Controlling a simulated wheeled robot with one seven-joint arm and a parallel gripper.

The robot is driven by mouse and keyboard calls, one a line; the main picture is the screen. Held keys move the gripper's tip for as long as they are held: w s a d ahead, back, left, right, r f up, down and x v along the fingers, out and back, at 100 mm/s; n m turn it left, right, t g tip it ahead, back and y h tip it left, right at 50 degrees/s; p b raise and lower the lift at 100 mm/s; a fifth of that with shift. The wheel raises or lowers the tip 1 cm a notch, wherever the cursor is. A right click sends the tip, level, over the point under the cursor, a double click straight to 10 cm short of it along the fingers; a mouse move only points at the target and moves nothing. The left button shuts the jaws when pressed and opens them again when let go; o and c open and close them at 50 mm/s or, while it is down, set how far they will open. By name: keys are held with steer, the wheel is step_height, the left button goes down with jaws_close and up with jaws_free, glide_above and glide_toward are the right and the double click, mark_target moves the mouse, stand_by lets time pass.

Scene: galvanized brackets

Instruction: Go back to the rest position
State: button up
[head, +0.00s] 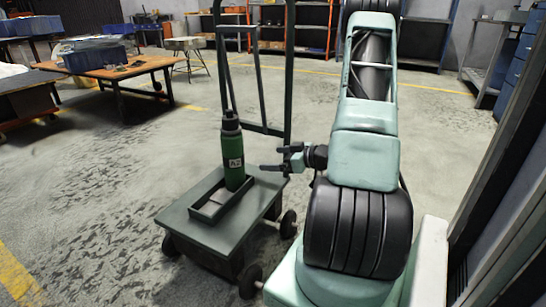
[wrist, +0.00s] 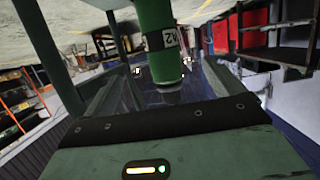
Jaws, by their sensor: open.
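A green bottle (head: 233,155) with a dark cap and a white A2 label stands upright in a shallow dark tray (head: 208,211) on a wheeled cart (head: 205,238). The bottle also shows at the top of the wrist view (wrist: 158,35), with its label upside down. My gripper (head: 270,160) is to the right of the bottle in the head view, at about the height of its label. Its jaws are open and empty, with a gap between them and the bottle.
The cart's tall handle frame (head: 288,70) rises just behind the bottle and my gripper. A wooden table (head: 140,71) with a blue bin (head: 95,58) stands at the back left, with a stool (head: 187,44) beside it. Shelves line the back wall. The floor left of the cart is clear.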

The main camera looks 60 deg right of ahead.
stand_by(0.3)
steer(key=w+a+r+g+h, duration=0.1)
steer(key=w+a+g+h, duration=0.1)
steer(key=w+a+g, duration=0.4)
steer(key=w+a+r+g, duration=0.1)
steer(key=a+r, duration=0.1)
steer(key=a, duration=0.3)
steer(key=w+a+r+g, duration=0.1)
steer(key=w+a+r, duration=0.1)
steer(key=a, duration=0.3)
steer(key=s+a+r+n+g+p, duration=0.2)
steer(key=s+a+r+p, duration=0.25)
steer(key=s+a, duration=0.5)
steer(key=s+a+r+n+g+y+p, duration=0.1)
steer(key=s+a+r+n+g+p, duration=0.15)
steer(key=s+a+r, duration=0.7)
steer(key=s+a+r+n+g+p, duration=0.2)
steer(key=s+a+p, duration=0.2)
steer(key=a, duration=1.1)
step_height(320, 180, up, 37)
steer(key=p, duration=3.7)
steer(key=shift+w+a+r, duration=0.15)
steer(key=shift+r, duration=0.05)
